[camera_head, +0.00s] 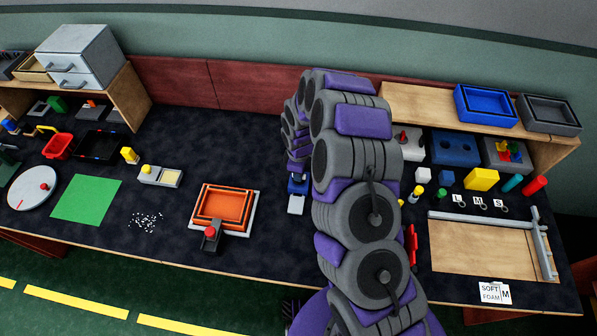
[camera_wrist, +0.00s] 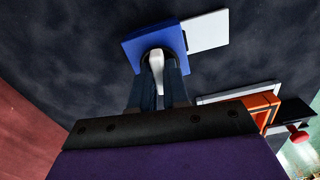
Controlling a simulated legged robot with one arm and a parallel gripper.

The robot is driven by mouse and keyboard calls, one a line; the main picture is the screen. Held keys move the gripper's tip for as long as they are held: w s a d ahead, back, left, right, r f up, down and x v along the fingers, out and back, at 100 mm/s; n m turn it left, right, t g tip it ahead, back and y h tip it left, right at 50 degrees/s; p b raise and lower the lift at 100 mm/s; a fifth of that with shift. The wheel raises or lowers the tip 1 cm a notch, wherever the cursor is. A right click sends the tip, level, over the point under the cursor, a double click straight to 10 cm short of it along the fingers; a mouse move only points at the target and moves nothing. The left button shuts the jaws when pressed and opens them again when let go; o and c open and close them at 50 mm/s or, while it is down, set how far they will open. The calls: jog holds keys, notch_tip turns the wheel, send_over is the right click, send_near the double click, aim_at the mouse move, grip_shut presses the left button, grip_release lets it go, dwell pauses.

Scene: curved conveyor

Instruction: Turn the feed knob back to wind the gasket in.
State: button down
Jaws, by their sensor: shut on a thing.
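In the wrist view a blue block (camera_wrist: 143,43) has a white flat piece (camera_wrist: 206,31) against its right side. A pale, narrow knob (camera_wrist: 156,66) stands at the block's near edge, in a dark round recess. My gripper (camera_wrist: 157,78) has its dark fingers on both sides of this knob and is shut on it. The head view shows the blue block (camera_head: 297,186) with the white piece (camera_head: 296,205) in front of it, left of my arm. My arm hides my gripper's fingertips there. I cannot tell how far the knob is turned, and no gasket can be made out for certain.
An orange tray (camera_head: 206,199) with a red-knobbed dark lever (camera_head: 211,236) stands left of the block. A green mat (camera_head: 87,198) and white bits (camera_head: 146,221) lie further left. Blue and grey bins (camera_head: 486,104) stand on the right shelf. Dark table between is clear.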

jog(key=shift+w+n, duration=0.1)
jog(key=shift+n, duration=0.5)
jog(key=c, duration=1.1)
grip_release()
notch_tip(320, 180, up, 17)
jog(key=shift+r+p, duration=0.15)
jog(key=shift+p, duration=1)
